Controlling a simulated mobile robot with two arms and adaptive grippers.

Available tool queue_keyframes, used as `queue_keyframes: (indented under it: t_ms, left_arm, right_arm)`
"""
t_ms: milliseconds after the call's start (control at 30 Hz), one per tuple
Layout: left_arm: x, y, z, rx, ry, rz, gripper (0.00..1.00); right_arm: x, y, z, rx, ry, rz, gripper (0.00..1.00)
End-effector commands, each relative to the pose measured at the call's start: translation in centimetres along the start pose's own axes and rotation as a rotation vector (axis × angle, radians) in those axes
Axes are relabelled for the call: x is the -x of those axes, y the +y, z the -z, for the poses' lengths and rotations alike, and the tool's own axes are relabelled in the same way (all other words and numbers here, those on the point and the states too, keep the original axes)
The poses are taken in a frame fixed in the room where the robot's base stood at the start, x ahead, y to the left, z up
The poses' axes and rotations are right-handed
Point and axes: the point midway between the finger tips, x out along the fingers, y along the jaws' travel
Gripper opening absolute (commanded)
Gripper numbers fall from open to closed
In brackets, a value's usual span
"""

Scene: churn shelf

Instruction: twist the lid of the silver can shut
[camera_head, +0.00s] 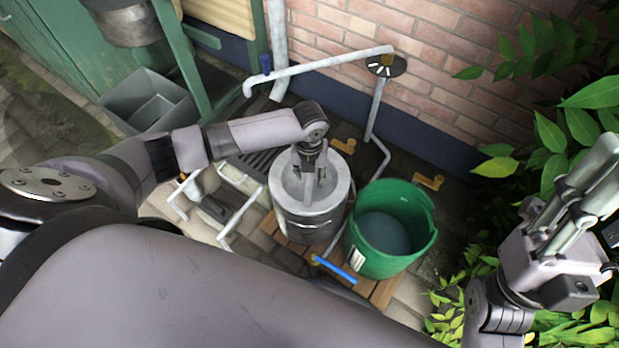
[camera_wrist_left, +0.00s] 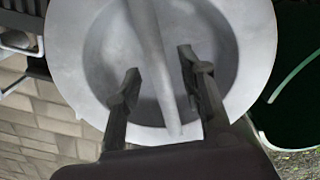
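The silver can (camera_head: 312,226) stands upright on wooden slats. Its round grey lid (camera_head: 338,188) is on top and has a raised bar handle across it. My left gripper (camera_head: 314,178) points down over the lid. In the left wrist view, the lid (camera_wrist_left: 255,45) fills much of the picture. The fingers of my left gripper (camera_wrist_left: 158,68) are apart, one on each side of the bar handle (camera_wrist_left: 152,45), with gaps showing between them and the bar. My right gripper (camera_head: 580,185) is raised at the far right, away from the can; its finger opening is unclear.
A green bucket (camera_head: 420,225) stands close to the can's right. A blue-handled tool (camera_head: 338,270) lies in front. A grey pipe (camera_head: 320,64) runs above, along the brick wall (camera_head: 450,60). White metal frames (camera_head: 236,205) are at left, and leafy plants (camera_head: 560,130) at right.

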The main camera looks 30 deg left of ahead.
Motion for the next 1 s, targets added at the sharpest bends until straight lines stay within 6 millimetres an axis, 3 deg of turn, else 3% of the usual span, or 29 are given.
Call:
queue_keyframes:
  t_ms: [100, 433, 1000]
  left_arm:
    - [-0.90, -0.07, -0.02, -0.001, -0.001, 0.001, 0.37]
    - [-1.06, -0.06, -0.03, -0.001, -0.001, 0.001, 0.37]
    - [-1.05, -0.02, -0.04, 0.000, -0.001, 0.001, 0.00]
  right_arm:
    - [0.44, -0.06, 0.66, -0.003, 0.039, 0.000, 0.40]
    - [0.43, -0.08, 0.97, -0.004, 0.054, 0.001, 0.40]
    - [0.44, -0.09, 0.94, -0.004, 0.053, 0.001, 0.40]
